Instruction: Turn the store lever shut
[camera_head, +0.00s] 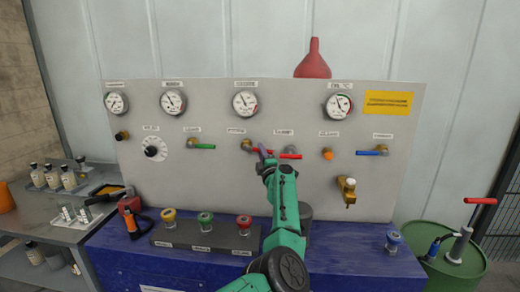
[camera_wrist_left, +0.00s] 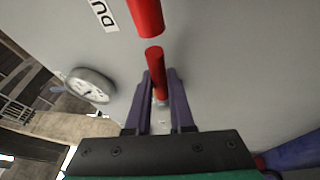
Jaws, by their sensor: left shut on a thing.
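A row of levers runs across the grey panel (camera_head: 220,178), with labels too small to read surely in the head view. A red-handled lever with a brass hub (camera_head: 247,145) lies about level, left of centre. My left gripper (camera_head: 266,153) is shut on its red handle (camera_wrist_left: 154,62), near the handle's free end; the arm hides part of it. A second red handle (camera_head: 290,156) is close on the right, apart from the held one; it also shows in the left wrist view (camera_wrist_left: 146,16) beside a label starting "DU". My right gripper is not in view.
A green lever (camera_head: 204,146) is on the left and a blue lever (camera_head: 369,153) on the right. Several gauges (camera_head: 245,102) line the panel's top. Coloured knobs (camera_head: 205,222) stand on the blue bench below. A green drum (camera_head: 450,262) stands at the right.

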